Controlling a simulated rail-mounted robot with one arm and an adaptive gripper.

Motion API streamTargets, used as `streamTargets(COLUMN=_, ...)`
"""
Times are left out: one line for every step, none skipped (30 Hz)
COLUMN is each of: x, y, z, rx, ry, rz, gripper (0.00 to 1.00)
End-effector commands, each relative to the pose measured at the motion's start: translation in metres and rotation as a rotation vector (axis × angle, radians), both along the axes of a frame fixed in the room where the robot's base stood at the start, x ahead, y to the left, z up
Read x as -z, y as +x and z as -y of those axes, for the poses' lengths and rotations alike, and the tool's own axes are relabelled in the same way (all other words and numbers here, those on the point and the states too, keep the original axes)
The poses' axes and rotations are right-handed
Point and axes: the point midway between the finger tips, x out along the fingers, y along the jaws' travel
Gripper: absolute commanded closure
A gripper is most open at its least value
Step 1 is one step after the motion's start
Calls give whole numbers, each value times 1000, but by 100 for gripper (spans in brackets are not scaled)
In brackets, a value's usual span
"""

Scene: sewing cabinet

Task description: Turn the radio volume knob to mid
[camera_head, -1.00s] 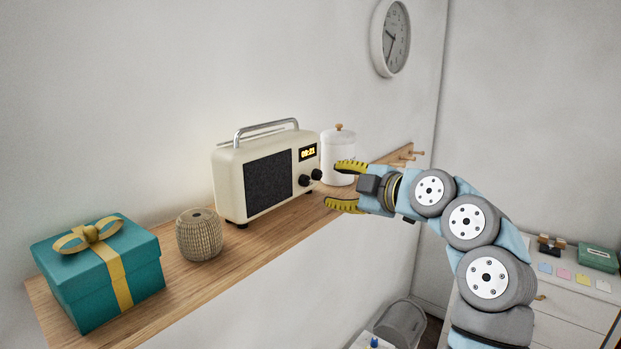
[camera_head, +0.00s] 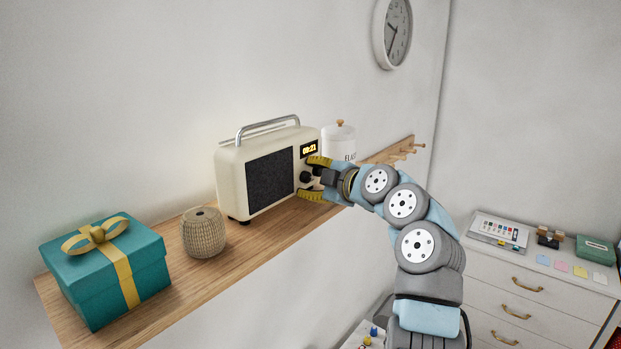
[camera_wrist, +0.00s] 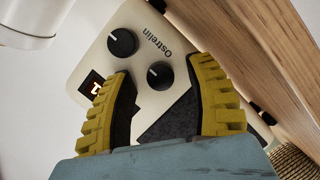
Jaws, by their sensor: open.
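The cream radio (camera_head: 232,185) stands on the wooden shelf, with a dark speaker grille and a lit display. Two black round knobs, each with a white pointer line, show in the wrist view: one knob (camera_wrist: 122,43) lies outside the fingers, beyond the left one, and the other knob (camera_wrist: 160,75) appears between the two fingertips. I cannot tell from labels which is the volume knob. My gripper (camera_head: 306,177) is open with its yellow-backed fingers at the radio's front; the fingers also show in the wrist view (camera_wrist: 164,68). Contact with the knob cannot be made out.
The wooden shelf (camera_head: 180,272) holds a teal gift box (camera_head: 107,268), a woven pot (camera_head: 204,232) and a white canister (camera_head: 340,143) beside the radio. A white drawer cabinet (camera_head: 540,290) stands at the right.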

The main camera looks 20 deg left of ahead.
Motion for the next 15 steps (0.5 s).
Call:
streamTargets(x=0, y=0, z=0, rx=0, ry=0, rz=0, gripper=48)
streamTargets(x=0, y=0, z=0, rx=0, ry=0, rz=0, gripper=56)
streamTargets(x=0, y=0, z=0, rx=0, ry=0, rz=0, gripper=68)
streamTargets(x=0, y=0, z=0, rx=0, ry=0, rz=0, gripper=76)
streamTargets(x=0, y=0, z=0, rx=0, ry=0, rz=0, gripper=85)
streamTargets(x=0, y=0, z=0, rx=0, ry=0, rz=0, gripper=96)
streamTargets(x=0, y=0, z=0, rx=0, ry=0, rz=0, gripper=100)
streamTargets(x=0, y=0, z=0, rx=0, ry=0, rz=0, gripper=100)
streamTargets(x=0, y=0, z=0, rx=0, ry=0, rz=0, gripper=100)
streamTargets(x=0, y=0, z=0, rx=0, ry=0, rz=0, gripper=100)
streamTargets(x=0, y=0, z=0, rx=0, ry=1, rz=-2, gripper=100)
streamTargets(x=0, y=0, z=0, rx=0, ry=1, rz=-6, gripper=100)
streamTargets(x=0, y=0, z=0, rx=-1, ry=3, rz=-14, gripper=100)
streamTargets(x=1, y=0, z=0, rx=0, ry=6, rz=-24, gripper=100)
streamTargets(x=1, y=1, z=0, rx=0, ry=11, rz=-43, gripper=100)
